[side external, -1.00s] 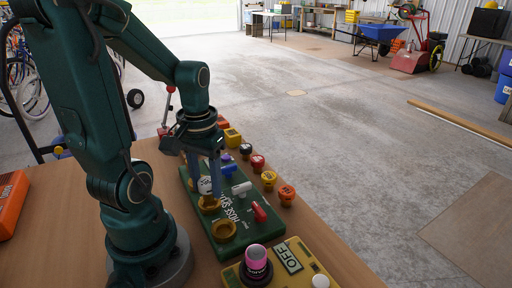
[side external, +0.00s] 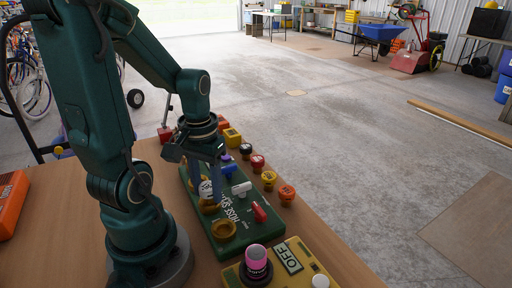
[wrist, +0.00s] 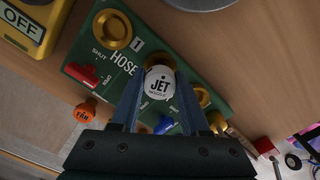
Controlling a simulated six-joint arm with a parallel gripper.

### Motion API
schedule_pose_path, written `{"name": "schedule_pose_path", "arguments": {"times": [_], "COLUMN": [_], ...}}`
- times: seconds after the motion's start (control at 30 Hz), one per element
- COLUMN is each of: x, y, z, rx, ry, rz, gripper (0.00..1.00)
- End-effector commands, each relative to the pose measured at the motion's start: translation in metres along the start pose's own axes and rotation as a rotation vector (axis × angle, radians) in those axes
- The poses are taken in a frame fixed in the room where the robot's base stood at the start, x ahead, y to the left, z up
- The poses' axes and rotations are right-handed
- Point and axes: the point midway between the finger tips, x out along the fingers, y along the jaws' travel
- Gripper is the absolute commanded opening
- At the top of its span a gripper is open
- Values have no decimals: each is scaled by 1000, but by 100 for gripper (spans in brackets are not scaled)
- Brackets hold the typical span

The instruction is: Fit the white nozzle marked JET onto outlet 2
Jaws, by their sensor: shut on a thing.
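My gripper (wrist: 157,100) is shut on the white nozzle marked JET (wrist: 158,84), its label facing the wrist camera. In the side view my gripper (side external: 207,178) points down over the green hose board (side external: 247,237), and the nozzle (side external: 206,189) is partly hidden by a finger. A brass outlet (side external: 210,206) lies directly below it; its rim (wrist: 158,60) shows behind the nozzle in the wrist view. I cannot tell whether nozzle and outlet touch. The outlet marked 1 (wrist: 113,29) is empty beside it. The number of the outlet under the nozzle is hidden.
Red (side external: 259,211), white (side external: 241,189) and blue (side external: 229,173) levers stand along the board. Orange (side external: 287,194), yellow (side external: 269,179) and red (side external: 257,162) nozzles line its right side. A yellow box marked OFF (side external: 290,257) with a pink-topped knob is at the front.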

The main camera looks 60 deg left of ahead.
Motion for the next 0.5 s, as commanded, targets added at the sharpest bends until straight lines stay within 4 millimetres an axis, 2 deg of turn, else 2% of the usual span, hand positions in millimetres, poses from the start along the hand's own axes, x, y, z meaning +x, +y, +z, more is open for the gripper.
{"name": "schedule_pose_path", "arguments": {"times": [0.5], "x": [10], "y": [0], "z": [1], "rx": [0], "ry": [-2], "rz": [0], "gripper": [0]}}
